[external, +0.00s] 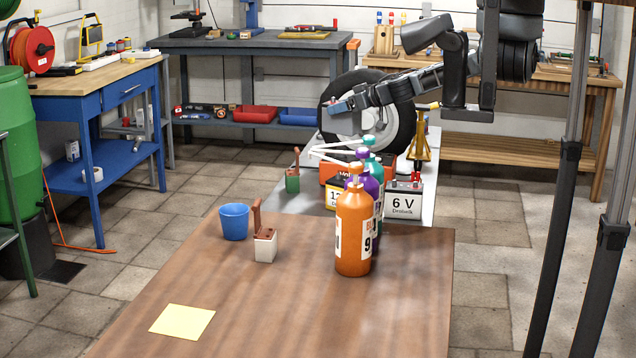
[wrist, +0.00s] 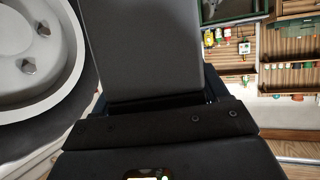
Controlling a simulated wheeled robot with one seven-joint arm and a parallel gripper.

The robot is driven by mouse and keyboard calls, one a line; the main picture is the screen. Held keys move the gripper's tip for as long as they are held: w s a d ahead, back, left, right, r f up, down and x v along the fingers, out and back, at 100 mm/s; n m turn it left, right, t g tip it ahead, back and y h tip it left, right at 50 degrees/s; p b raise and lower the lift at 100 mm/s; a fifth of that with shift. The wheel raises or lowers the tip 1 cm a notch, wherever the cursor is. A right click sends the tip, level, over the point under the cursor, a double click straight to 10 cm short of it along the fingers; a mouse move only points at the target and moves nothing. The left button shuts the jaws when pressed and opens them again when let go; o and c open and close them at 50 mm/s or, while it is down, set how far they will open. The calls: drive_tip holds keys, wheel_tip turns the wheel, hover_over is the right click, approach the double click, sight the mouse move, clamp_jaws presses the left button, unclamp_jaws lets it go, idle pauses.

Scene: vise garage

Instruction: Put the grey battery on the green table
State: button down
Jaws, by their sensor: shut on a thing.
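My gripper (external: 352,103) is in front of the tyre and shut on a small blue-grey thing (external: 341,107) with a reddish spot on it. This looks like the grey battery, but it is too small in the external view to be sure. In the wrist view a plain dark grey block (wrist: 150,45) fills the upper middle, above the black gripper body; the fingertips cannot be made out there. At the left edge of the external view, a table with green legs (external: 27,262) is mostly cut off; its top barely shows.
A white 6 V battery (external: 404,203), a yellow battery (external: 334,197) and an orange battery (external: 340,171) stand close together behind several bottles (external: 354,235). The wheel (external: 366,122) stands behind my gripper. A green barrel (external: 18,150) is beside the green-legged table. Floor is clear at left centre.

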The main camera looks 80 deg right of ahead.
drive_tip(key=s+d+m+g+h, duration=0.2)
drive_tip(key=s+d+m+h, duration=0.2)
drive_tip(key=s, duration=0.9)
drive_tip(key=d, duration=0.3)
drive_tip(key=shift+d+r+g+h, duration=0.2)
drive_tip(key=shift+d+g+h, duration=0.1)
drive_tip(key=shift+d, duration=0.1)
